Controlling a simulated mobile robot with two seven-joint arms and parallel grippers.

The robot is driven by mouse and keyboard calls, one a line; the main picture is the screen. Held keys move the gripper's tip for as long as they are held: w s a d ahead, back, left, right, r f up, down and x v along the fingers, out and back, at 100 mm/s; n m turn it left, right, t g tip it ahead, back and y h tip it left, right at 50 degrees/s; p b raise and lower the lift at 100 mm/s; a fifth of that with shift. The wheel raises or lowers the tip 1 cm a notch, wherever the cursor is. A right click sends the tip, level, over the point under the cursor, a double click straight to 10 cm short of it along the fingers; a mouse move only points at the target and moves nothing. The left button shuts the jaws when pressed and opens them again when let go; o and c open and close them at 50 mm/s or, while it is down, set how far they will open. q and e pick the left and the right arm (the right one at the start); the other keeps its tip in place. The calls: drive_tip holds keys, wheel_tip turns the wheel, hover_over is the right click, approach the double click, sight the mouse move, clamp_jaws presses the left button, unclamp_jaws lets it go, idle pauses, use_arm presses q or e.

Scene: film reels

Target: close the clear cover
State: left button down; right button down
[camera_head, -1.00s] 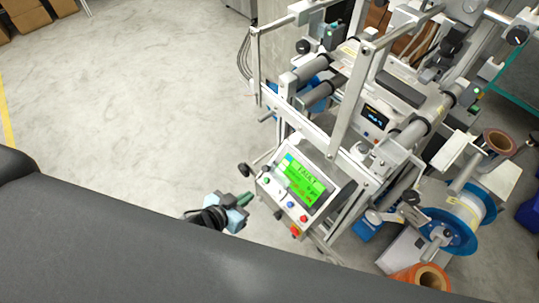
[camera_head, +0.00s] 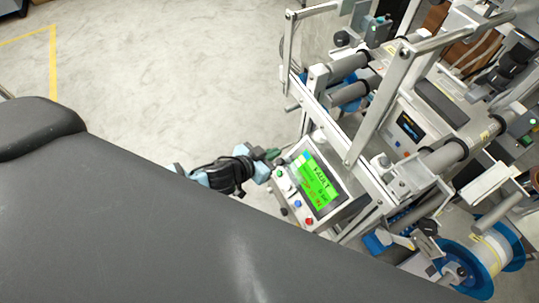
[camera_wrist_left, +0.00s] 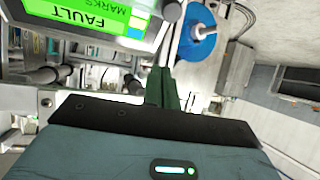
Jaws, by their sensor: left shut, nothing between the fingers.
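The machine (camera_head: 352,160) stands at the right in the head view. Pale metal bars (camera_head: 380,105) rise from its near side and appear to form a raised frame. I cannot make out a clear pane of the cover, so its exact position is uncertain. My left gripper (camera_head: 272,154) is just left of the control panel (camera_head: 317,183), near its upper left corner. Its green fingers are shut and empty, as the left wrist view (camera_wrist_left: 162,88) also shows. Whether they touch the panel I cannot tell. My right gripper is not in view.
The panel's green screen reads FAULT, with coloured buttons beside it. Grey rollers (camera_head: 349,66) lie across the machine. A blue-flanged reel (camera_head: 455,262) is at the lower right. The concrete floor (camera_head: 190,80) left of the machine is clear.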

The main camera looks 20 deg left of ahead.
sight(280, 161)
use_arm(q)
drive_tip(key=b+x, duration=0.1)
drive_tip(key=x, duration=0.5)
drive_tip(key=shift+w+d+f, duration=0.15)
drive_tip(key=shift+w+f, duration=0.1)
drive_tip(key=shift+w, duration=0.1)
drive_tip(key=shift+s+a+f, duration=0.2)
drive_tip(key=shift+s+f, duration=0.3)
drive_tip(key=shift+f, duration=0.3)
drive_tip(key=shift+s+a+f, duration=0.3)
drive_tip(key=shift+s+f, duration=0.3)
drive_tip(key=shift+s, duration=0.1)
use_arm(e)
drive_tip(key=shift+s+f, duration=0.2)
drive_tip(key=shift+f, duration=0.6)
use_arm(q)
drive_tip(key=shift+b, duration=0.3)
